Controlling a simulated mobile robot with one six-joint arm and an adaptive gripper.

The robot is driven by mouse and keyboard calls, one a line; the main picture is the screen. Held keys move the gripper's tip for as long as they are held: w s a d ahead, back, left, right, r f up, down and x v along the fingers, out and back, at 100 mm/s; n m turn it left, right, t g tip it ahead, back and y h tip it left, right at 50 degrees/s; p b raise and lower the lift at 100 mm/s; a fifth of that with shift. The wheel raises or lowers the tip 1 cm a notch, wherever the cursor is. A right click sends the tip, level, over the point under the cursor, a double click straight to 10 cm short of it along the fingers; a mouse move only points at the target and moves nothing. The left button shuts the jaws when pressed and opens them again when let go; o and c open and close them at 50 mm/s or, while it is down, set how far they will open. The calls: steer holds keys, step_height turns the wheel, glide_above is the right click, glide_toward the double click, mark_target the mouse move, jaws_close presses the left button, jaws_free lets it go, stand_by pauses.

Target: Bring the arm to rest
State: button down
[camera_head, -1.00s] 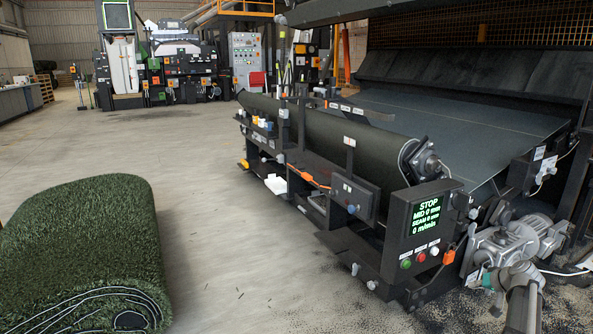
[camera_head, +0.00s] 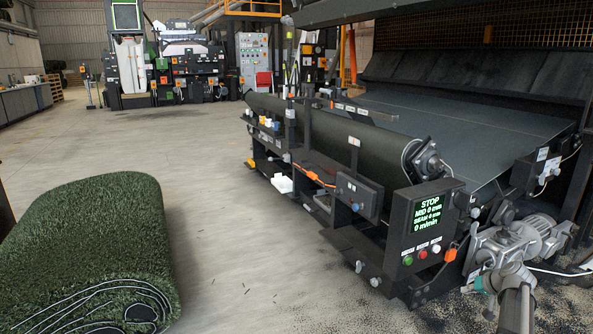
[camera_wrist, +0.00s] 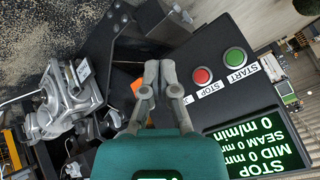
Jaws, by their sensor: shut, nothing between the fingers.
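My gripper (camera_wrist: 159,72) is shut and empty, with its two grey fingers together in the wrist view. It shows in front of the dark control box, beside the red STOP button (camera_wrist: 202,75) and the green START button (camera_wrist: 235,57). I cannot tell whether the fingertips touch the box. In the head view, part of my arm (camera_head: 515,305) shows at the lower right, in front of the grey gear motor (camera_head: 515,245); the fingers cannot be made out there. The control box display (camera_head: 426,213) reads STOP and 0 m/min.
The concrete floor (camera_head: 230,220) between turf and machine is open. The gear motor (camera_wrist: 70,105) also shows in the wrist view.

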steer(key=s+a+r+n+g+p, duration=0.1)
steer(key=s+a+g+p, duration=0.1)
steer(key=a, duration=1.1)
steer(key=s+a+n+g+p, duration=0.1)
steer(key=s+a+g+p, duration=0.15)
steer(key=a, duration=0.95)
steer(key=s+a+r+n+g+h+p, duration=0.1)
steer(key=s+a+r+g+p, duration=0.1)
steer(key=s+a, duration=0.5)
steer(key=s+a+r+n+g+h+p, duration=0.15)
steer(key=s+a, duration=0.25)
steer(key=a, duration=0.5)
step_height(320, 180, up, 37)
steer(key=p, duration=3.8)
steer(key=shift+a+r+m, duration=0.15)
steer(key=shift+r+m, duration=0.05)
steer(key=shift+m, duration=0.25)
